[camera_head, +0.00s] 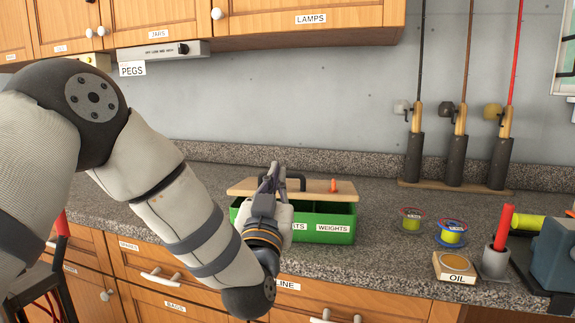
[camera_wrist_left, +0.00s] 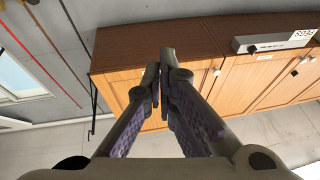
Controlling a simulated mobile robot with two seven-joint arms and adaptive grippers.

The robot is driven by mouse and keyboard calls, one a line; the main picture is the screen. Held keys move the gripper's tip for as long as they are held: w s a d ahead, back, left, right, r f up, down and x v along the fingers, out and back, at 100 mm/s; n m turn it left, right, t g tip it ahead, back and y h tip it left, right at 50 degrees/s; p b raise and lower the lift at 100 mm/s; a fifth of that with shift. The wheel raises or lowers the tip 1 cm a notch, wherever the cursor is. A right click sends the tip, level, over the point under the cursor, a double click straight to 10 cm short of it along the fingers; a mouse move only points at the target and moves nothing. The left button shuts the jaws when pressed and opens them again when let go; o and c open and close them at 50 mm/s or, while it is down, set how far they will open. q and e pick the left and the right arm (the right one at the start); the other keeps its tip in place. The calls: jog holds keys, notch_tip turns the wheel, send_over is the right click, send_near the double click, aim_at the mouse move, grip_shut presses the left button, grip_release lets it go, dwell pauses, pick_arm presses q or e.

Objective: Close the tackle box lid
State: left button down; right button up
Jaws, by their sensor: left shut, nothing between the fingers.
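The green tackle box (camera_head: 325,237) stands on the granite counter, with labels on its front, one reading WEIGHTS. Its wooden lid (camera_head: 318,196) has a black handle and a small orange piece on it. Dark open compartments show between the lid's front edge and the box's front wall, so the box is not fully covered. My left gripper (camera_head: 274,174) is in front of the lid in the head view, fingers up, shut and empty. Its closed fingers (camera_wrist_left: 163,75) also show in the left wrist view. Whether it touches the lid I cannot tell.
To the right of the box are line spools (camera_head: 451,233), an OIL tin (camera_head: 454,267) and a grey cup (camera_head: 496,262) with a red stick. Fishing rods (camera_head: 458,160) stand against the wall. Wooden cabinets (camera_head: 330,20) hang above. The counter right behind the spools is clear.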

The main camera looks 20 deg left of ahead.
pick_arm(q)
jog(key=w, duration=0.3)
jog(key=w+a+b, duration=0.1)
jog(key=w, duration=0.5)
jog(key=shift+w+a, duration=0.15)
jog(key=shift+a, duration=0.2)
jog(key=shift+f, duration=0.35)
pick_arm(e)
jog(key=shift+s+a+f+g, duration=0.2)
jog(key=shift+s+f+g, duration=0.2)
jog(key=shift+s+f, duration=0.65)
jog(key=shift+r, duration=0.1)
